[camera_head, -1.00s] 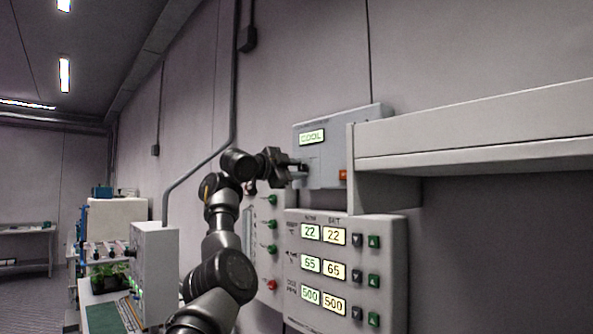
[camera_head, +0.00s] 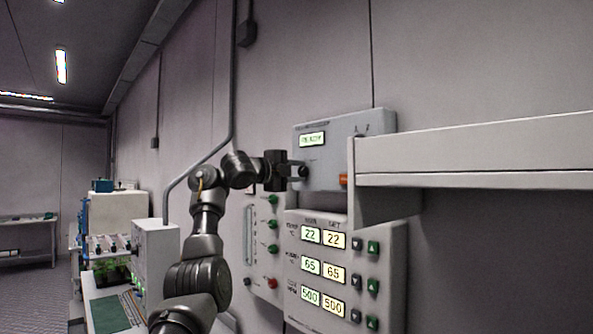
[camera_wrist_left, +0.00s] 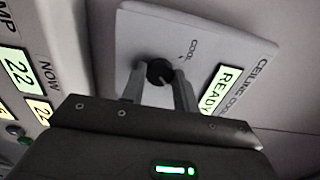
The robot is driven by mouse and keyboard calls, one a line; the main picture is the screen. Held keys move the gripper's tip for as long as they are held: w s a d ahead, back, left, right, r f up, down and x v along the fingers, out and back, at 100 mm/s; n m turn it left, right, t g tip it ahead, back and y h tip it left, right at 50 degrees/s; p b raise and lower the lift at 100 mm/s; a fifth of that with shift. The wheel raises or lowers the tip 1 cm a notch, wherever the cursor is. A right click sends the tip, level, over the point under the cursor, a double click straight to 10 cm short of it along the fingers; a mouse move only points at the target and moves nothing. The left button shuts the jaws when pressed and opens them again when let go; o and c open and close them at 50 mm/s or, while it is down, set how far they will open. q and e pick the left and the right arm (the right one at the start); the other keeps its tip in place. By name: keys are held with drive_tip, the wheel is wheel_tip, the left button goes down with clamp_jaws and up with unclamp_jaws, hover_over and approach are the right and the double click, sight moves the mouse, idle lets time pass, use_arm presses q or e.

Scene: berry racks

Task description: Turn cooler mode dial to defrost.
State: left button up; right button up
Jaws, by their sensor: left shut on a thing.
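The ceiling cooler panel (camera_head: 328,150) is a grey box on the wall, partly hidden by the shelf on its right. Its lit display (camera_head: 313,139) reads READY, clearest in the wrist view (camera_wrist_left: 219,90). The dark round mode dial (camera_wrist_left: 159,72) sits on the panel, with the word COOL printed beside it. My left gripper (camera_head: 299,171) reaches the panel from the left. In the wrist view, its two fingers (camera_wrist_left: 159,86) are shut on the dial, one on each side. No defrost label is readable, and the dial's exact angle is hard to tell. My right gripper is out of view.
A grey shelf (camera_head: 470,163) juts out close to the right of the cooler panel. Below it, a control panel (camera_head: 385,255) carries lit readouts and several green and dark buttons. A panel with green knobs (camera_head: 272,225) is beside my arm.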

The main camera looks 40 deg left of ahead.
use_arm(q)
drive_tip(key=shift+d+f, duration=0.1)
drive_tip(key=shift+f, duration=0.05)
drive_tip(key=o, duration=1)
drive_tip(key=s+b, duration=0.2)
drive_tip(key=s, duration=0.1)
drive_tip(key=s+b, duration=0.3)
drive_tip(key=s, duration=0.1)
drive_tip(key=s+a+b, duration=0.1)
drive_tip(key=s+b, duration=0.1)
drive_tip(key=s, duration=0.1)
drive_tip(key=shift+s, duration=0.4)
drive_tip(key=shift+w, duration=0.1)
